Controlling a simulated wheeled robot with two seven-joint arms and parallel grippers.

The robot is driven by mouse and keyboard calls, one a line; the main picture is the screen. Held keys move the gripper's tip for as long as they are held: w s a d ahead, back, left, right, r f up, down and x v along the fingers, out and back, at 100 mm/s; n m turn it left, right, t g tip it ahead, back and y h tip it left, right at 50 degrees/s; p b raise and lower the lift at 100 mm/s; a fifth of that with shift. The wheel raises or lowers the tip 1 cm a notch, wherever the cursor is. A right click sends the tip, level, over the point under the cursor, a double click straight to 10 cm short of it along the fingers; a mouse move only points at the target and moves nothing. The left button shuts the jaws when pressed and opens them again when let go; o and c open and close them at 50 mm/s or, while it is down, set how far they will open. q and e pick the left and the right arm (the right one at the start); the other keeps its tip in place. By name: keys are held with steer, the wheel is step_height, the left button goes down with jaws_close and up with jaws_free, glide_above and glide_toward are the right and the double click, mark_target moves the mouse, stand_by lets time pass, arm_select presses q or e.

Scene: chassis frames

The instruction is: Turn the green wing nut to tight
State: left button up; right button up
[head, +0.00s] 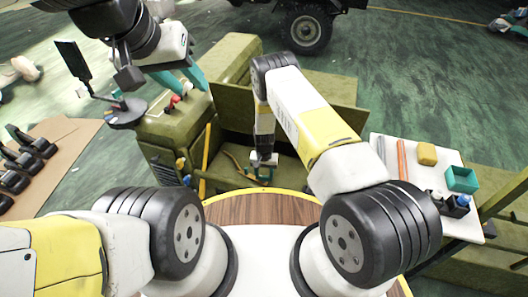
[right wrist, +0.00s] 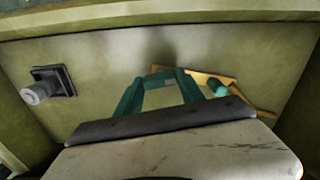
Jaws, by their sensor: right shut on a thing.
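My right gripper (head: 263,168) reaches down into the open green compartment. In the right wrist view, its teal fingers (right wrist: 161,80) are at the compartment's inner face. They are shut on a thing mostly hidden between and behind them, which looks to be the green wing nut. A small rounded green end (right wrist: 218,88) shows just right of the right finger and appears to be part of it. How far the nut is turned cannot be seen. My left gripper (head: 188,78) hangs above the chassis at the upper left, its teal fingers apart and empty.
An orange-yellow part (right wrist: 212,77) lies behind the fingers. A grey knob on a black plate (right wrist: 45,85) stands left of them. A red knob (head: 174,102) sits on the chassis below my left gripper. A white tray (head: 465,213) with a yellow block and teal bin stands right.

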mark_target(264, 176)
steer(key=o, duration=1.4)
steer(key=shift+c, duration=0.2)
steer(key=shift+r, duration=0.1)
step_height(264, 176, up, 8)
steer(key=shift+f, duration=0.15)
